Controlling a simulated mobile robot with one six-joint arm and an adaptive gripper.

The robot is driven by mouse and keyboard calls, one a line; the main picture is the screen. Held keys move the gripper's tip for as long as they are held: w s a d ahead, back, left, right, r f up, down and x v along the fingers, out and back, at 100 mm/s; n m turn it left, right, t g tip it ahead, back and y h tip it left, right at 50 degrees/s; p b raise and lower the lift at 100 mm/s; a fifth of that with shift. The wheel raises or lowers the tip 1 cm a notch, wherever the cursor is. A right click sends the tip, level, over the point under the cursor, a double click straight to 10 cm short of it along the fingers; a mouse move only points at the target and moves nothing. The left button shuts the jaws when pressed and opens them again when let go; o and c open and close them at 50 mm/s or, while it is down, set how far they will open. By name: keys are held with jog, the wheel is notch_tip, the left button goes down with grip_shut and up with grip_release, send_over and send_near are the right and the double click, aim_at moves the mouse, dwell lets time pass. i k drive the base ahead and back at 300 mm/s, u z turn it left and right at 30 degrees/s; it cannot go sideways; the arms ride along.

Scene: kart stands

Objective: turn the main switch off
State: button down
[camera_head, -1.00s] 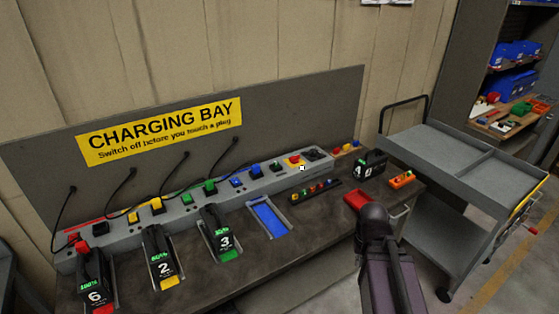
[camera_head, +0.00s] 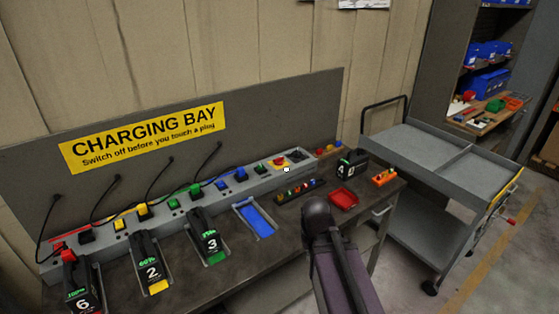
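A red knob on a yellow plate (camera_head: 279,162), which looks like the main switch, sits near the right end of the grey charging strip (camera_head: 262,179). It is small in the view, and I cannot tell its on or off position. A small white square with a dark edge (camera_head: 287,169) shows just below it. My arm rises from the bottom of the view, its dark rounded joint in front of the bench. My gripper is not visible, so its state and its distance from the switch do not show.
Batteries 6 (camera_head: 82,288), 2 (camera_head: 150,265) and 3 (camera_head: 208,237) stand in bays beside an empty blue bay (camera_head: 255,220). A red tray (camera_head: 343,199), another battery (camera_head: 351,164) and an orange item (camera_head: 384,177) lie rightward. A grey cart (camera_head: 415,150) stands right of the bench.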

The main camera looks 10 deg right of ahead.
aim_at(278, 162)
jog(key=u, duration=0.1)
jog(key=i, duration=1)
jog(key=z, duration=0.05)
